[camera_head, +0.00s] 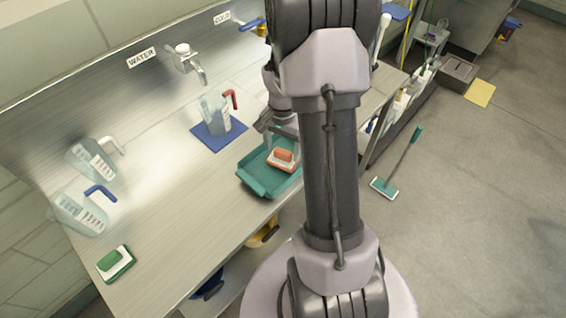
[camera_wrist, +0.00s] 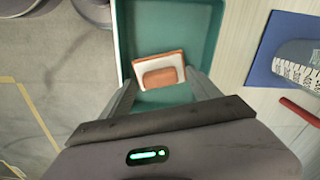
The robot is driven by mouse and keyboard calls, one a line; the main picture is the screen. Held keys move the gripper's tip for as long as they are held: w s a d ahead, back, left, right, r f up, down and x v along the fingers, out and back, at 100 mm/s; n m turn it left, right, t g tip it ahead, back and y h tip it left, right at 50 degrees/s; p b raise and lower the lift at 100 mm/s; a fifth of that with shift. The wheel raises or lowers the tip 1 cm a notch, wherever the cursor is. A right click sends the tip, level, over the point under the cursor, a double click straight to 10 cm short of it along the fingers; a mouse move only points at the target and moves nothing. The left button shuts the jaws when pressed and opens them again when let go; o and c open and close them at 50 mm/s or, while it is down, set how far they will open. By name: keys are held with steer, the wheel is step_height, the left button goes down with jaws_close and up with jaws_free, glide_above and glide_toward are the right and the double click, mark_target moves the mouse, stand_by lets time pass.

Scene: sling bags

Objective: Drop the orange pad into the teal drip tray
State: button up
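The orange pad (camera_head: 284,157), an orange block on a white base with an orange edge, is inside the teal drip tray (camera_head: 258,186) on the steel counter. In the wrist view the orange pad (camera_wrist: 159,77) appears just beyond my fingertips, slightly tilted, with the walls of the teal tray (camera_wrist: 123,45) around it. My gripper (camera_wrist: 162,88) is open, its two fingers spread wider than the orange block. In the head view my gripper (camera_head: 284,136) is just above the tray, partly hidden behind my arm. My arm also hides the tray's right side.
A clear jug with a red handle (camera_head: 216,112) stands on a blue mat (camera_head: 208,137) behind the tray. Two more jugs (camera_head: 90,160) (camera_head: 80,211) and a green pad (camera_head: 115,261) are at left. A tap (camera_head: 188,62) is on the wall. The counter's middle is clear.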

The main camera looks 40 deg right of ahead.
step_height(320, 180, up, 18)
steer(key=p, duration=0.5)
steer(key=shift+f, duration=0.25)
steer(key=s+a+n+t+y+b, duration=0.1)
steer(key=s+a+n+t+b, duration=0.2)
steer(key=a, duration=1)
steer(key=s+a+n+t+y+b, duration=0.1)
steer(key=s+a+n+b, duration=0.5)
steer(key=a, duration=0.8)
steer(key=s+t+b, duration=0.1)
steer(key=s, duration=0.2)
steer(key=shift+s+r+n+t, duration=0.15)
steer(key=shift+r+n+t, duration=0.15)
steer(key=shift+r+t, duration=0.1)
